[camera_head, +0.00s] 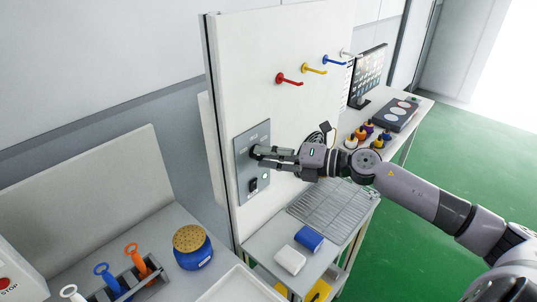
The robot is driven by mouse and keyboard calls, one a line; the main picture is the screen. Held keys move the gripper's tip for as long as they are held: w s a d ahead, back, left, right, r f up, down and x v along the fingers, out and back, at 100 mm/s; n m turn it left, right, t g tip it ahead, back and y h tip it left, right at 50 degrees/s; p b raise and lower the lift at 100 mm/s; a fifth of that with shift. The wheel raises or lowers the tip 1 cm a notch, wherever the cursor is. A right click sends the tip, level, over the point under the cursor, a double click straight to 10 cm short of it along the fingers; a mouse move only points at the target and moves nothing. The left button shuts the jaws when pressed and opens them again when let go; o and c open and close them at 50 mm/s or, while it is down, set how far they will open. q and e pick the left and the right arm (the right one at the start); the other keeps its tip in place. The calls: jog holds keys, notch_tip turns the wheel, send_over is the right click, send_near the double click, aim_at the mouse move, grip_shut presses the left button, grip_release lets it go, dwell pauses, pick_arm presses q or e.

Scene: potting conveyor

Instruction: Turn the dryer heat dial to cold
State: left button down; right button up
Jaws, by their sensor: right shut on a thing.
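A grey control panel (261,134) is fixed on the white upright board. It carries small markings too small to read. My right gripper (257,152) reaches in from the right and is at the panel's upper part, its fingers shut on the dial, which is mostly hidden by the fingers. Which way the dial points cannot be told. A black switch (253,184) sits lower on the same panel, below the fingers. My left gripper is not in view.
Red (287,79), yellow (314,69) and blue hooks stick out of the board above my arm. Below is a shelf with a wire rack (330,206), a blue block (309,238) and a white block (289,260). A blue jar (193,250) stands on the left bench.

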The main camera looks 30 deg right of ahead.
jog(key=shift+f, duration=0.1)
jog(key=o, duration=1.2)
jog(key=shift+c, duration=0.2)
jog(key=shift+s, duration=0.1)
jog(key=v, duration=1.2)
